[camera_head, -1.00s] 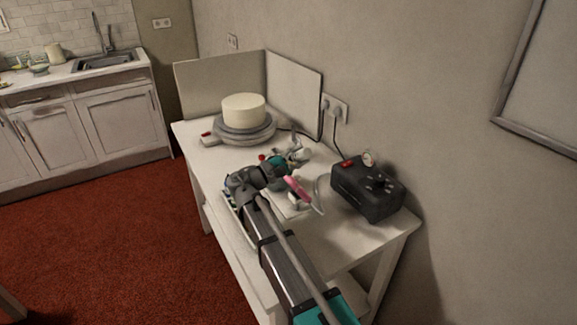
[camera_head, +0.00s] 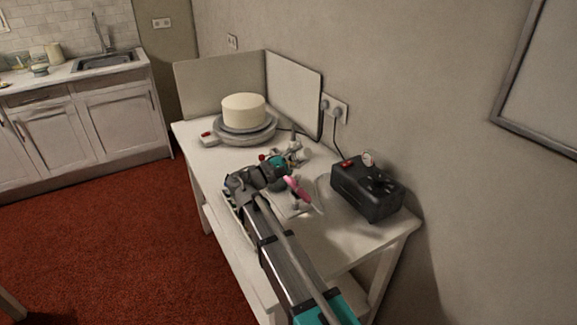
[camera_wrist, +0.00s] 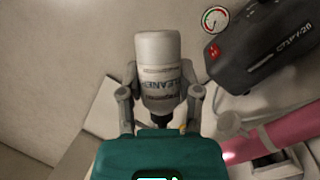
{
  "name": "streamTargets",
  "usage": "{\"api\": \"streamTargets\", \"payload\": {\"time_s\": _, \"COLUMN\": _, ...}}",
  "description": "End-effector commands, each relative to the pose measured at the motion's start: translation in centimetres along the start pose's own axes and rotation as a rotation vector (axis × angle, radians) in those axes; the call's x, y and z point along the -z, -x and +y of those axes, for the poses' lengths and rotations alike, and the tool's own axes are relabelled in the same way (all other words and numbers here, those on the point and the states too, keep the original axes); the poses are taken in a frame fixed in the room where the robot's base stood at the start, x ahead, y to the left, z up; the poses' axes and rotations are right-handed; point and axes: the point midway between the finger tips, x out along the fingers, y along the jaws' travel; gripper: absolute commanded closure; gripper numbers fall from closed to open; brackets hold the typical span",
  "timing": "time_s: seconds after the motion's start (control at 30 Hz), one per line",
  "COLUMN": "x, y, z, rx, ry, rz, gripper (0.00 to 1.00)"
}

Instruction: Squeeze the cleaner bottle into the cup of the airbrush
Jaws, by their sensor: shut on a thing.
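The white cleaner bottle (camera_wrist: 158,55), with "CLEANER" on its label, is between the fingers of my gripper (camera_wrist: 161,92) in the wrist view. The gripper is shut on it. In the head view my gripper (camera_head: 292,156) is above the white table, and the bottle is too small and covered there to make out well. The pink airbrush (camera_wrist: 288,135) is at the lower right of the wrist view, apart from the bottle. It also shows in the head view (camera_head: 296,187), just in front of my gripper.
A black compressor (camera_head: 366,190) with a gauge stands right of the airbrush, on the white table (camera_head: 340,240). A cream cake (camera_head: 243,110) sits on a grey turntable (camera_head: 247,136) at the back. Upright panels (camera_head: 294,90) stand behind it. Bare table lies in front of the compressor.

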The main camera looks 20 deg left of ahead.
Motion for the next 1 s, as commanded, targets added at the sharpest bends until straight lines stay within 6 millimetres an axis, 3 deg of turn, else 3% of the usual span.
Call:
{"api": "streamTargets", "payload": {"time_s": 0.03, "x": 0.00, "y": 0.01, "z": 0.01, "rx": 0.000, "ry": 0.000, "rz": 0.000, "gripper": 0.93}}
{"api": "streamTargets", "payload": {"time_s": 0.07, "x": 0.00, "y": 0.01, "z": 0.01, "rx": 0.000, "ry": 0.000, "rz": 0.000, "gripper": 0.59}}
{"api": "streamTargets", "payload": {"time_s": 0.17, "x": 0.00, "y": 0.01, "z": 0.01, "rx": 0.000, "ry": 0.000, "rz": 0.000, "gripper": 0.76}}
{"api": "streamTargets", "payload": {"time_s": 1.0, "x": 0.00, "y": 0.03, "z": 0.00, "rx": 0.003, "ry": -0.002, "rz": -0.001, "gripper": 0.76}}
